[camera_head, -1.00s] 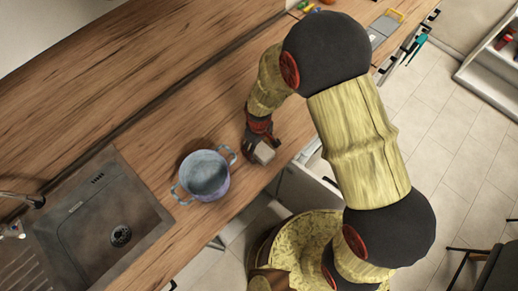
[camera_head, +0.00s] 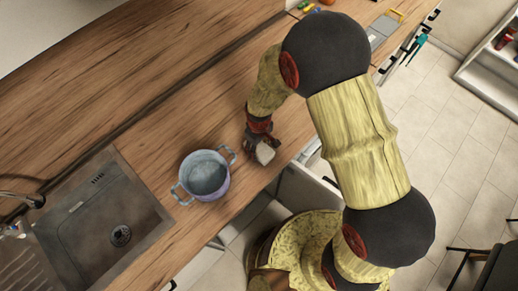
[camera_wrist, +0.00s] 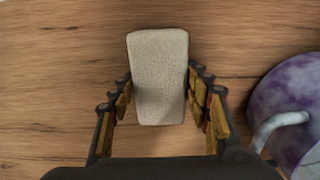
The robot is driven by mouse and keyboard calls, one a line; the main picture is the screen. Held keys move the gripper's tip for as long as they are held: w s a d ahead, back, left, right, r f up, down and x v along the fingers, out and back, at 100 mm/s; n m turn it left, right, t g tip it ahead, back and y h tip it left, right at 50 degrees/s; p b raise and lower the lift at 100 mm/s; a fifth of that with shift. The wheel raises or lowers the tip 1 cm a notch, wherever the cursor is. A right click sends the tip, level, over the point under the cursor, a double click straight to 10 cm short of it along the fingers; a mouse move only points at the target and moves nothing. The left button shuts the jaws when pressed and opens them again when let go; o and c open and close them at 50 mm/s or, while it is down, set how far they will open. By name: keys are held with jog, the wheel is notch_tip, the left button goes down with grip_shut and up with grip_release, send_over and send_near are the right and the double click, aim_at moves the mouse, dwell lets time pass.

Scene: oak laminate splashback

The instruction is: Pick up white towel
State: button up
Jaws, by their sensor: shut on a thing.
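The white towel (camera_head: 265,153) is a small off-white block-shaped cloth above the wooden counter, to the right of the pot in the head view. In the wrist view the towel (camera_wrist: 158,75) stands between the two fingers of my gripper (camera_wrist: 160,100), with its upper part beyond the fingertips. My gripper (camera_head: 259,138) is shut on the towel. The head view shows it low over the counter; whether the towel still touches the wood cannot be told.
A blue-purple two-handled pot (camera_head: 206,174) stands close to the left of my gripper; its side and handle show at the right in the wrist view (camera_wrist: 290,110). A sink (camera_head: 105,225) lies further left. The counter (camera_head: 150,130) behind is clear. Its front edge is near.

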aim_at(259, 147)
jog(key=shift+c, duration=1.4)
jog(key=shift+r, duration=0.4)
notch_tip(259, 147, up, 2)
jog(key=shift+w+r, duration=0.1)
jog(key=shift+r, duration=0.1)
jog(key=s+a+r, duration=0.1)
jog(key=s+r, duration=0.8)
jog(key=s, duration=0.5)
jog(key=shift+a+r, duration=0.15)
jog(key=shift+r, duration=0.25)
jog(key=shift+s, duration=0.1)
